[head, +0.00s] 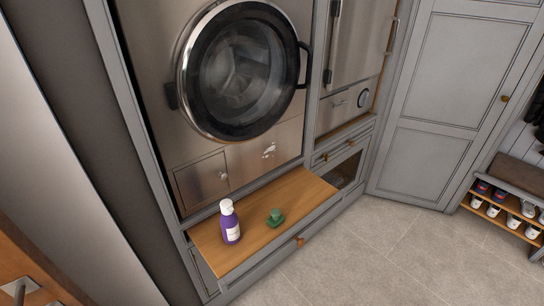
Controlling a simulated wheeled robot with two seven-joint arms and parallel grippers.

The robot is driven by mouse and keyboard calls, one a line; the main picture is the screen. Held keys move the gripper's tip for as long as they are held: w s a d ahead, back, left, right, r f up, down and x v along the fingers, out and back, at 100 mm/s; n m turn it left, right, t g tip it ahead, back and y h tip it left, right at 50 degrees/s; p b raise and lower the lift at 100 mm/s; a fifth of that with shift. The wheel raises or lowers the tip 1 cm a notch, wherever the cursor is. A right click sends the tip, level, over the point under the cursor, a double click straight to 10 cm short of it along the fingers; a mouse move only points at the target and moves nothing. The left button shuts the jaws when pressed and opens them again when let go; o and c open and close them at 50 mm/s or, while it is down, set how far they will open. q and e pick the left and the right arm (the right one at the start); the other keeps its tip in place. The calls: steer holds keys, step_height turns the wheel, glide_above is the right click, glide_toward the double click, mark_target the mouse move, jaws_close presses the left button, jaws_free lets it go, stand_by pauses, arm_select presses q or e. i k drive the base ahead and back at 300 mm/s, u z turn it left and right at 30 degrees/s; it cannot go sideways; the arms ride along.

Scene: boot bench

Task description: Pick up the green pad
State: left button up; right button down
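The green pad (275,218) is a small green piece with a raised knob-like top. Neither of my grippers shows in the head view.
A front-loading washer (240,70) rises behind the bench. A drawer with an orange-brown knob (300,241) is below the bench top. A shoe rack (505,212) stands at the right. The tiled floor (390,255) in front is clear.

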mark_target(277, 219)
steer(key=z, duration=0.65)
steer(key=k, duration=0.8)
steer(key=z, duration=0.85)
steer(key=k, duration=0.5)
steer(key=z, duration=0.4)
steer(key=i, duration=1.85)
steer(key=u, duration=0.5)
steer(key=i, duration=1.9)
steer(key=u, duration=1.35)
steer(key=i, duration=0.9)
steer(key=u, duration=1.55)
steer(key=i, duration=0.55)
steer(key=u, duration=0.45)
